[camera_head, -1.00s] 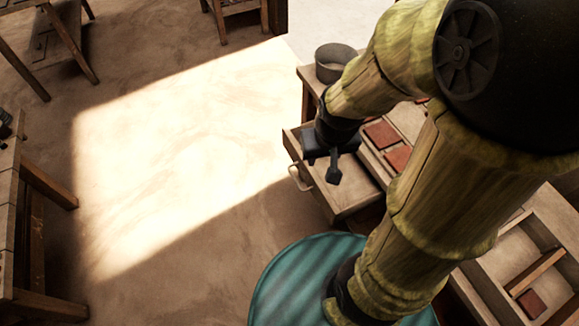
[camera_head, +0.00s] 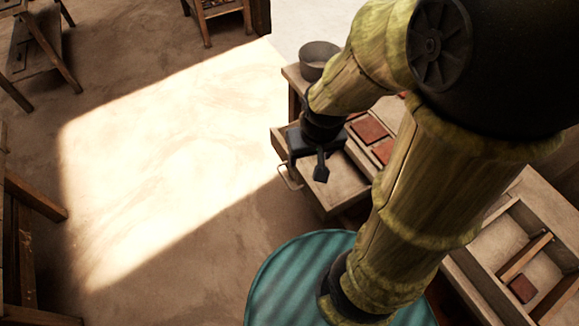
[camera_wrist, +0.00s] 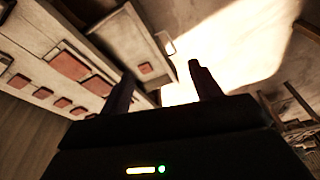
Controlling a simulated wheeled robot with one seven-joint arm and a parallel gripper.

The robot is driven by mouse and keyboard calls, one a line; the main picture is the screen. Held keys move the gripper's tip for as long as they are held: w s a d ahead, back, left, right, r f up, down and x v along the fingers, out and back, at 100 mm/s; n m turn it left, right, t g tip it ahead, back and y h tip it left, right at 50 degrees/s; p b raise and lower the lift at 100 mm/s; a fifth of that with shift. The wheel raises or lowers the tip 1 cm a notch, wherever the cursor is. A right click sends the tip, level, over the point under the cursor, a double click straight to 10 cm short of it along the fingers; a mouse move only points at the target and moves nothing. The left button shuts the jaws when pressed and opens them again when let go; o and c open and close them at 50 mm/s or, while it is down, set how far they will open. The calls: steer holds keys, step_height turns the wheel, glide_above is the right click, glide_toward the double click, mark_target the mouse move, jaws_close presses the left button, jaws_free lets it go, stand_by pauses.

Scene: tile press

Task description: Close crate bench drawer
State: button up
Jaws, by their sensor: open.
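The crate bench drawer (camera_head: 338,188) stands pulled out from the left side of the bench. Its pale loop handle (camera_head: 289,177) is on the front board. In the wrist view the drawer (camera_wrist: 125,35) lies at upper left with a small red tile inside, and the handle (camera_wrist: 165,43) is at its outer end. My gripper (camera_head: 306,170) is over the front end of the drawer in the head view, near the handle. Its two fingers stand apart with nothing between them, also in the wrist view (camera_wrist: 160,88). I cannot tell whether it touches the drawer.
The bench top holds red tiles (camera_head: 369,129) and a grey pot (camera_head: 318,60) at its far corner. A divided tray (camera_head: 487,249) is at lower right. A round teal surface (camera_head: 290,285) is at the bottom. The sunlit floor (camera_head: 170,150) left of the drawer is clear.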

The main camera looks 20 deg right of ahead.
steer(key=a+f+n+g+b, duration=0.1)
steer(key=f, duration=0.2)
steer(key=f+n+g+b, duration=0.1)
steer(key=f+b, duration=0.1)
steer(key=f, duration=0.1)
steer(key=s+a+f+n+g+h+b, duration=0.1)
steer(key=f+b, duration=0.1)
steer(key=f, duration=0.1)
steer(key=shift+s+a+n, duration=0.1)
steer(key=shift+a+n, duration=0.2)
steer(key=shift+a, duration=0.05)
jaws_close()
steer(key=w+a+f+n+t+h+b, duration=0.1)
steer(key=a+f+n+t+h+b, duration=0.1)
steer(key=a+f+n+h+b, duration=0.3)
steer(key=w+a+f+n+t+h+b, duration=0.1)
steer(key=a+f+n+t+h+b, duration=0.2)
steer(key=f+n+h+b, duration=0.8)
step_height(320, 180, down, 8)
steer(key=shift+w+a+f+n+b, duration=0.15)
steer(key=shift+a+n+b, duration=0.55)
steer(key=shift+a+b, duration=0.25)
